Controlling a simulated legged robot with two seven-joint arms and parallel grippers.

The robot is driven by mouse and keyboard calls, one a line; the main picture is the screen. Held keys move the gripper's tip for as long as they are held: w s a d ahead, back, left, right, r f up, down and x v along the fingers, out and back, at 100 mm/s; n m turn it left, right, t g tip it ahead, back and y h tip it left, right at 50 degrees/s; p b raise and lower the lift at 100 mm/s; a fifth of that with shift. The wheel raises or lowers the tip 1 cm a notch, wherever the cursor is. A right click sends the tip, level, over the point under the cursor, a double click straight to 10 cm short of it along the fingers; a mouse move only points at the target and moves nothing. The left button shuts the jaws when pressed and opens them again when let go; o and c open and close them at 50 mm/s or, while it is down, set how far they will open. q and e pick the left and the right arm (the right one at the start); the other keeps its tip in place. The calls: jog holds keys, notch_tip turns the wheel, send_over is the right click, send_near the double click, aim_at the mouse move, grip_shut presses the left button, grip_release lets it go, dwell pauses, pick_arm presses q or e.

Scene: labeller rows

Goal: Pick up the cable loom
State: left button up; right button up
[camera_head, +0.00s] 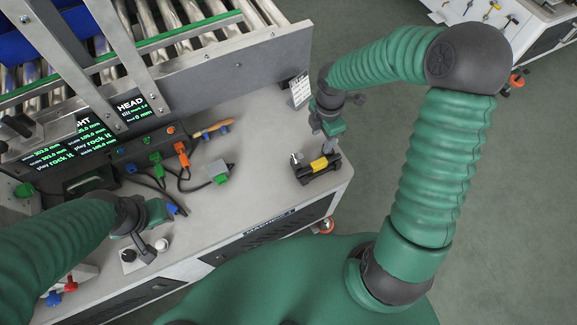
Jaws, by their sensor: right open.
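The cable loom (193,189) lies on the light grey machine top, its thin black cables running below the display panel. Orange (182,154) and green (155,158) plugs sit at its upper ends, against the panel. My right gripper (325,148) is open, pointing down just above a black and yellow device (319,166), apart from the loom.
A roller conveyor (190,65) with a metal side rail and uprights stands behind. A display panel (90,140) borders the loom. An orange-handled tool (212,129) lies by the rail. Black and white knobs (162,244) are at the front edge.

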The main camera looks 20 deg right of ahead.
jog(key=b, duration=0.2)
send_over(318, 162)
jog(key=f, duration=0.8)
jog(key=shift+s+d+f, duration=0.1)
jog(key=shift+d, duration=0.3)
jog(key=f+b, duration=0.1)
jog(key=f, duration=0.2)
jog(key=shift+a+f, duration=0.1)
jog(key=shift+a, duration=0.1)
jog(key=shift+a+f, duration=0.45)
jog(key=shift+f, duration=0.05)
notch_tip(318, 162, down, 4)
jog(key=shift+f+b, duration=0.15)
jog(key=shift+b, duration=0.8)
jog(key=shift+d+f, duration=0.2)
jog(key=shift+f, duration=0.1)
jog(key=shift+d, duration=0.1)
jog(key=shift+a+r, duration=0.2)
jog(key=shift+a, duration=0.05)
jog(key=c, duration=0.7)
grip_shut()
pick_arm(q)
jog(key=f, duration=0.2)
jog(key=d+f, duration=0.1)
jog(key=f, duration=0.1)
jog(key=shift+s+f, duration=0.15)
jog(key=shift+f, duration=0.1)
pick_arm(e)
jog(key=shift+d, duration=0.1)
